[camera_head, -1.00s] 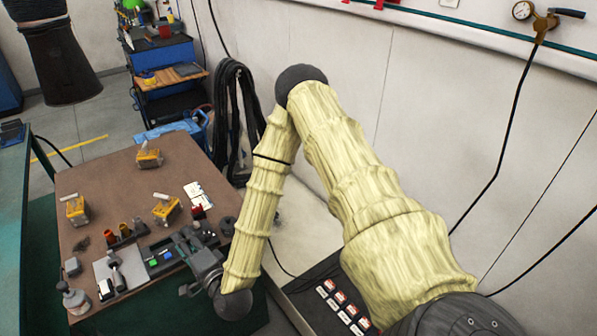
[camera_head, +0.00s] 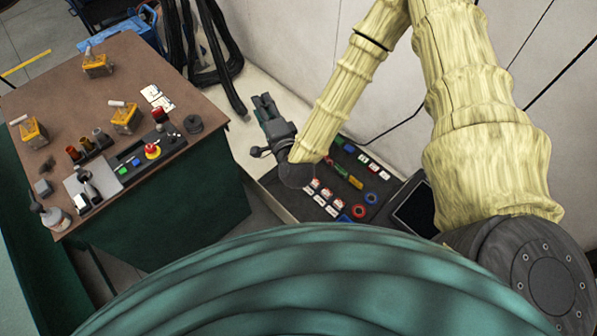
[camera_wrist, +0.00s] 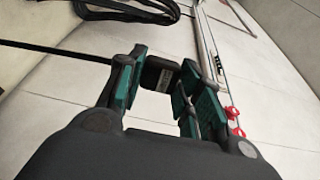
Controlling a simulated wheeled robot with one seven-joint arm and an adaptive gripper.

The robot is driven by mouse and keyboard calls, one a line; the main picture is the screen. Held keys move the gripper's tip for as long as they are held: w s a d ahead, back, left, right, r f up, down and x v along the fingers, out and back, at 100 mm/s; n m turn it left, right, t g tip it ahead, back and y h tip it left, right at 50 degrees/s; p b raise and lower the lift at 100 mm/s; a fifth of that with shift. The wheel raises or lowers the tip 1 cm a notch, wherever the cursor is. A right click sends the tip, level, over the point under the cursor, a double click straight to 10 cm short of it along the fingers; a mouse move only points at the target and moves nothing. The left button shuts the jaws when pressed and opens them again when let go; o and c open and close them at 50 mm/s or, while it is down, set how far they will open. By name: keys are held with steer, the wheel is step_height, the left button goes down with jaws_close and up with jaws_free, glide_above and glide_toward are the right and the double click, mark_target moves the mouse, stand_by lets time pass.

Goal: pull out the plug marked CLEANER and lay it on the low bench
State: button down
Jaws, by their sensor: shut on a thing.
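My gripper (camera_wrist: 160,82) is shut on a dark block-shaped plug (camera_wrist: 160,73), held between the green fingertips. The plug carries a pale label, too small to read here, and a black cord (camera_wrist: 60,50) runs off to the left. In the head view my gripper (camera_head: 264,103) is over a low pale bench (camera_head: 247,135) by the wall, fingers pointing to the upper left. I cannot make out the plug there.
A brown-topped table (camera_head: 70,100) on the left holds yellow blocks, a control box with a red button (camera_head: 152,151) and small tools. Black hoses (camera_head: 205,50) hang at the bench's far end. A pale wall (camera_head: 300,50) stands close behind. Bare bench shows around the gripper.

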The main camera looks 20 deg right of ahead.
steer(key=w+d+f+n+g+h+b, duration=0.15)
steer(key=f+h+b, duration=0.25)
steer(key=f+b, duration=0.9)
steer(key=w+d+f+n+g+h+b, duration=0.1)
steer(key=w+d+f+g+h+b, duration=0.15)
steer(key=f+b, duration=1.1)
steer(key=s+a+f+g+h+b, duration=0.1)
steer(key=s+f+g+h+b, duration=0.1)
steer(key=f+b, duration=0.9)
steer(key=s+a+f+n+g+h+b, duration=0.1)
steer(key=f+g+h+b, duration=0.4)
steer(key=f+b, duration=0.6)
steer(key=shift+s+f+g+b, duration=0.35)
steer(key=shift+s+g+b, duration=0.05)
steer(key=shift+g+b, duration=0.8)
step_height(320, 180, down, 8)
steer(key=b, duration=0.8)
steer(key=shift+r, duration=0.15)
steer(key=c, duration=0.9)
jaws_free()
